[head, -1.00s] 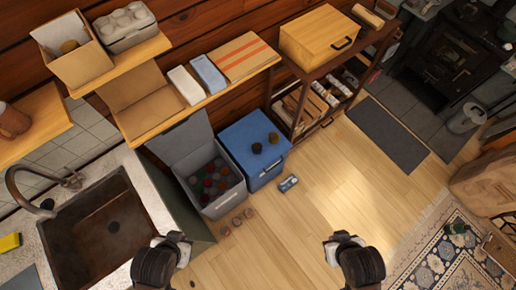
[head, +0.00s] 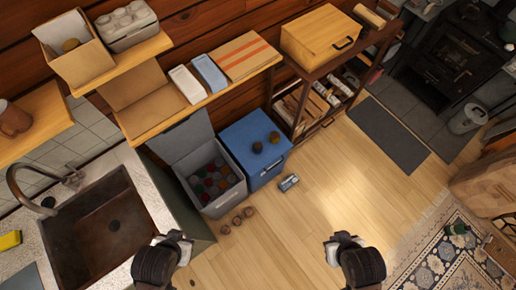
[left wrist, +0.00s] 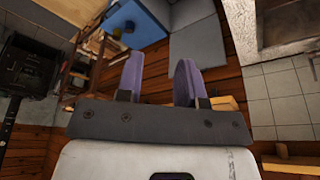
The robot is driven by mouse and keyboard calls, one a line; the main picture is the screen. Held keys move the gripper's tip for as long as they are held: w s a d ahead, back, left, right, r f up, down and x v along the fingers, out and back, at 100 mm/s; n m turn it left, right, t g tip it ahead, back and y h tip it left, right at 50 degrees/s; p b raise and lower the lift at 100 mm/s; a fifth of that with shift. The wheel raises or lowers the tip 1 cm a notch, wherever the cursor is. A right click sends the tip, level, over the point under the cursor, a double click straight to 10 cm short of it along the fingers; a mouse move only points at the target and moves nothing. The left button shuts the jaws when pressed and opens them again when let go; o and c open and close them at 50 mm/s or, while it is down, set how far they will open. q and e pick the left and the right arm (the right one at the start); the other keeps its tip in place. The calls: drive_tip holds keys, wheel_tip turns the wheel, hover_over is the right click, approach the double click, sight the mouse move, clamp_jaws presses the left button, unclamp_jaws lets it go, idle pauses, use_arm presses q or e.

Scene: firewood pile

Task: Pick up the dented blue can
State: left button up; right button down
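A small blue and pale grey can (head: 289,183) lies on its side on the wooden floor, in front of the blue box. It is too small to make out a dent. My left gripper (head: 180,243) is at the bottom left of the head view, beside the sink counter and well apart from the can. In the left wrist view its two purple fingers (left wrist: 158,82) stand apart with nothing between them. My right gripper (head: 334,247) is over the floor at the bottom, nearer than the can and to its right. Its fingers are too small to read.
A blue lidded box (head: 255,140) with two dark round things on top stands behind the can. An open grey bin (head: 222,208) of cans is to the left. Several small round things (head: 237,221) lie on the floor. The floor right of the can is clear.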

use_arm(q)
drive_tip(key=o, duration=1.2)
drive_tip(key=shift+a, duration=0.2)
